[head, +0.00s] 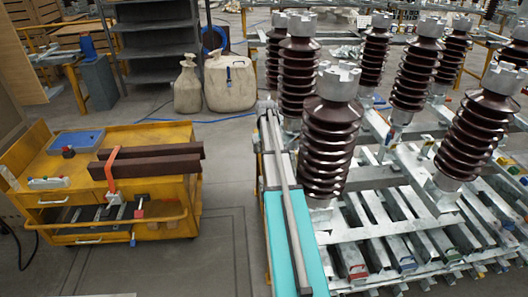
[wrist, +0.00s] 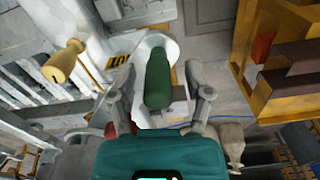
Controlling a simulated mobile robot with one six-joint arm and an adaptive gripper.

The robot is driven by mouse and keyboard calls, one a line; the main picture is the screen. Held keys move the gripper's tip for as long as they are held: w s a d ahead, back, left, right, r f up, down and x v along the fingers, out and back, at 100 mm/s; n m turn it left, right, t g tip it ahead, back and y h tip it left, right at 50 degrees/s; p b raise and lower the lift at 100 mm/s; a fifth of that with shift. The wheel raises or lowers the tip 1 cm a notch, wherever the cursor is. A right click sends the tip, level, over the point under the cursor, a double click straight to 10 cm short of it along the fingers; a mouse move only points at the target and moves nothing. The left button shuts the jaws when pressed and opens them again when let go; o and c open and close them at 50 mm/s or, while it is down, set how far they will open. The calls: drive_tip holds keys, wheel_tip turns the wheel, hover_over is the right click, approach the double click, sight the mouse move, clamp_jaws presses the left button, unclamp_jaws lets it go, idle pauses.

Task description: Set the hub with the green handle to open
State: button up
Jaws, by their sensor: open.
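In the wrist view, the green handle (wrist: 157,78) is a rounded dark green grip standing in front of a pale grey-white hub (wrist: 158,42). My gripper (wrist: 160,97) is open, with one grey finger on each side of the handle. The handle lies between the fingers, with visible gaps on both sides; I cannot tell how deep between them it is. My gripper does not show in the head view. A tan-yellow handle (wrist: 64,62) sits on a white part to the left, with a yellow-and-black label (wrist: 117,61) nearby.
In the head view, brown ribbed insulators (head: 325,130) stand on a galvanised frame (head: 400,240) at the right. A yellow cart (head: 165,228) carrying brown beams (head: 150,164) stands at the left; it also shows in the wrist view (wrist: 247,45). Floor between them is clear.

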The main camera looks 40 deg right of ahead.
idle(0.3)
clamp_jaws()
drive_tip(key=shift+a, duration=0.2)
